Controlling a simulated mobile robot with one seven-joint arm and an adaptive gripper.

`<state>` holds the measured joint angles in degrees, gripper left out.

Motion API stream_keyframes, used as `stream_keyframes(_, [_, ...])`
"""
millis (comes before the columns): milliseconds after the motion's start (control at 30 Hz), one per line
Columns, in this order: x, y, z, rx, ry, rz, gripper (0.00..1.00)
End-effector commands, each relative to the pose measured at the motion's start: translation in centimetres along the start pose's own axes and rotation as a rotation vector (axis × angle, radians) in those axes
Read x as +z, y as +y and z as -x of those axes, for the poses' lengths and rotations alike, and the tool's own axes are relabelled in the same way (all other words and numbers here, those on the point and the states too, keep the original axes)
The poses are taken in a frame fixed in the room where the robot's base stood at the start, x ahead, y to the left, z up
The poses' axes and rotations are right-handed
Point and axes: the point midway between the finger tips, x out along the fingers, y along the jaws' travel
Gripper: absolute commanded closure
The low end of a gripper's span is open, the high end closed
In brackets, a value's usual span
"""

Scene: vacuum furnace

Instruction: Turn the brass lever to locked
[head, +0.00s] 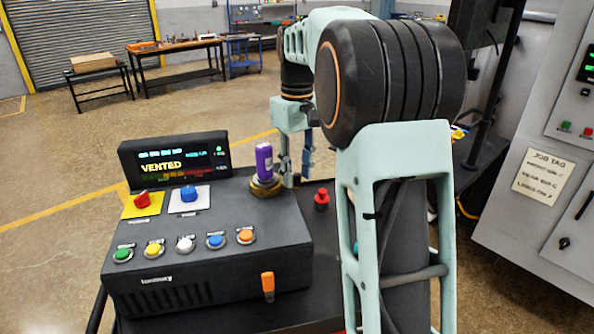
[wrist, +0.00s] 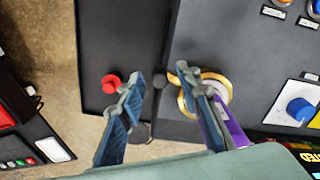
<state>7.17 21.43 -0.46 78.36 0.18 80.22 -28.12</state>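A round brass base (head: 266,187) sits on the console's top near its right rear corner, with an upright purple handle (head: 264,162) on it. I see no other brass-coloured lever; the handle's lock markings cannot be read. In the wrist view, the brass ring (wrist: 226,88) and purple handle (wrist: 236,134) are partly hidden behind my right finger. My gripper (head: 296,168) is just right of the purple handle, pointing down. In the wrist view, my gripper (wrist: 160,84) has its fingers apart with nothing held between them. Whether a finger touches the handle cannot be told.
The console (head: 215,275) has red (head: 142,199) and blue (head: 189,194) knobs, several push-buttons and an orange lever (head: 267,285) in front. Its display (head: 172,160) reads VENTED. A red knob (head: 321,196) stands right of the console. A grey cabinet (head: 535,175) is at far right.

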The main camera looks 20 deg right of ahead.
Motion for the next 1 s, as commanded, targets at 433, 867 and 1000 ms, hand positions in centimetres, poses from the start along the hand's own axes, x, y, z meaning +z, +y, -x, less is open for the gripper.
stream_keyframes(433, [-0.01,0.01,0.04,0.000,0.000,0.000,1.00])
stream_keyframes(867, [0.16,-0.19,0.11,0.000,0.001,-0.032,1.00])
stream_keyframes(1000, [0.46,-0.55,0.17,0.001,0.001,-0.094,1.00])
